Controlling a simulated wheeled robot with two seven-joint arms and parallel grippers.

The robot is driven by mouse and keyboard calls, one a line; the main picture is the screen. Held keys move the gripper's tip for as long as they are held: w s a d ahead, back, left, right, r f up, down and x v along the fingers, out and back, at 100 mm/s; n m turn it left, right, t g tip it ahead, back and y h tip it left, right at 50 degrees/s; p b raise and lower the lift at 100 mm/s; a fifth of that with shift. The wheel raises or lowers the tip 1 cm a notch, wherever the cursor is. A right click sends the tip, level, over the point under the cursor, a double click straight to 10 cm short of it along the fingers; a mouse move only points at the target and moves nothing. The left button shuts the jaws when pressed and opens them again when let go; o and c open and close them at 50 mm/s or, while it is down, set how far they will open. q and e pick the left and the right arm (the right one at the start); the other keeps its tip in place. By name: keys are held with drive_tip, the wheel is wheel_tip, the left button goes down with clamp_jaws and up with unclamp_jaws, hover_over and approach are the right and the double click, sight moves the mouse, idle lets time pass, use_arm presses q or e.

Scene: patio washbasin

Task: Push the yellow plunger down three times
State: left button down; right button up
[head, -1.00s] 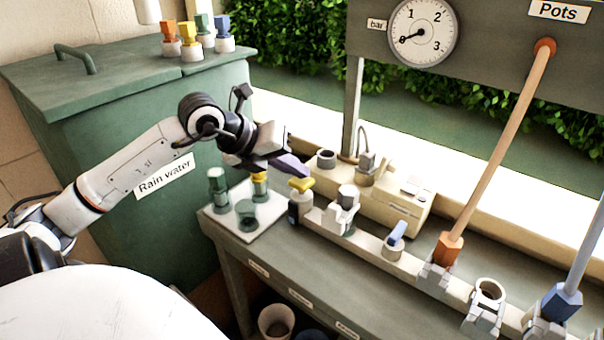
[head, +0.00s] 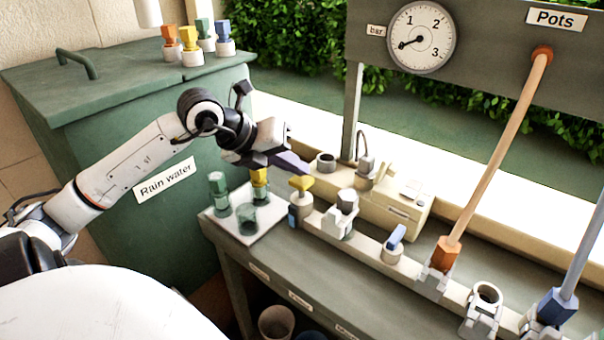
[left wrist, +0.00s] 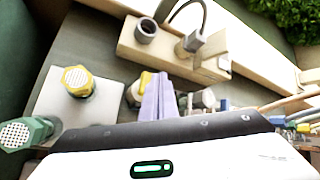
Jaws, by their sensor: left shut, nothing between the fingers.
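The yellow plunger (head: 301,183) has a flat yellow top on a small dark-and-pale base, at the left end of the pale rail on the bench. My left gripper (head: 303,168) is shut and empty, with purple fingers. In the head view its fingertips are just above and behind the yellow top, with a small gap in the picture. In the left wrist view the fingers (left wrist: 160,84) partly cover the yellow top (left wrist: 145,84); I cannot tell contact there. The gauge (head: 421,37) needle points to the lower left, below 1. My right gripper is not in view.
A white tray (head: 261,232) with green glass pieces and a yellow-capped bottle (head: 260,183) stands left of the plunger. A cream box (head: 403,210) is behind the rail. A white fitting (head: 341,215) and a blue-handled valve (head: 395,240) follow to the right.

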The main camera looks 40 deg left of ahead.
sight(296, 181)
use_arm(q)
wheel_tip(296, 181, up, 6)
drive_tip(key=p, duration=0.3)
idle(0.6)
idle(0.6)
idle(1.7)
